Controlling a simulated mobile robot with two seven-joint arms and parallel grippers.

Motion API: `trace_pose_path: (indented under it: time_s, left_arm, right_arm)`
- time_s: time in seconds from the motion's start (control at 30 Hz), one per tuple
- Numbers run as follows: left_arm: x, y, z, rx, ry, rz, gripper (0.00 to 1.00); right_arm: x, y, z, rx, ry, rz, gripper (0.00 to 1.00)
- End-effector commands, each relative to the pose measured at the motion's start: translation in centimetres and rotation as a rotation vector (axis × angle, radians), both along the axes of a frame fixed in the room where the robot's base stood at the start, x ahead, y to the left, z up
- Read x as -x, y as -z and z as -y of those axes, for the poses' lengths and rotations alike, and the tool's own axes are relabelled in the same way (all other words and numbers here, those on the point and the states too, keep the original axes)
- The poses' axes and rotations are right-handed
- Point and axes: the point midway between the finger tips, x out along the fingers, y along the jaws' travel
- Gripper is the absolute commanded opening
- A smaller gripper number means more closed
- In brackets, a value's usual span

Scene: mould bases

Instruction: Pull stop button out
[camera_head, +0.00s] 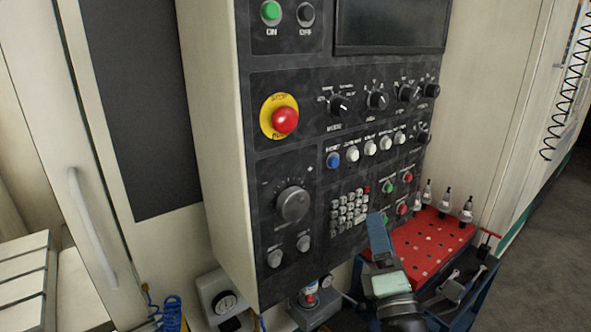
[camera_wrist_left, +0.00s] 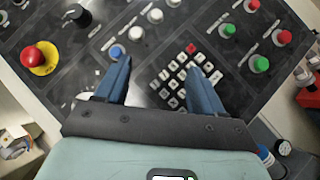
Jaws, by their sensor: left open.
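The stop button (camera_head: 285,120) is a red mushroom knob on a round yellow plate, on the left side of the dark control panel (camera_head: 320,235). In the left wrist view the stop button (camera_wrist_left: 34,56) shows at the upper left, tilted. My left gripper (camera_head: 377,218) is in front of the lower right part of the panel, below and right of the button. In the left wrist view the left gripper (camera_wrist_left: 161,66) has its blue fingers apart with nothing between them, over the keypad. It is clear of the stop button. My right gripper is not in view.
Knobs (camera_head: 341,106), a large dial (camera_head: 292,204), push buttons and a keypad (camera_head: 349,208) cover the panel. A red perforated tray (camera_head: 440,240) with tool holders stands at the lower right. The space before the stop button is clear.

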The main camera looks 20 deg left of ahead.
Motion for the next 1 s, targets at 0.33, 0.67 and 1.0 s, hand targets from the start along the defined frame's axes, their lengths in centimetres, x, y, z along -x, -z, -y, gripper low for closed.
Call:
trace_pose_path:
  time_s: [0.33,0.67,1.0]
  left_arm:
    - [13.2,-14.7,-5.4,0.723,-0.06,0.375,0.68]
    - [10.7,-17.1,-8.8,0.748,-0.068,0.391,0.68]
    - [6.4,-19.6,-13.1,0.745,-0.067,0.39,0.68]
  right_arm:
    - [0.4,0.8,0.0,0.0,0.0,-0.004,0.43]
    - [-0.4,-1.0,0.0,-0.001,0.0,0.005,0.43]
    - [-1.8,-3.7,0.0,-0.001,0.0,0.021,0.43]
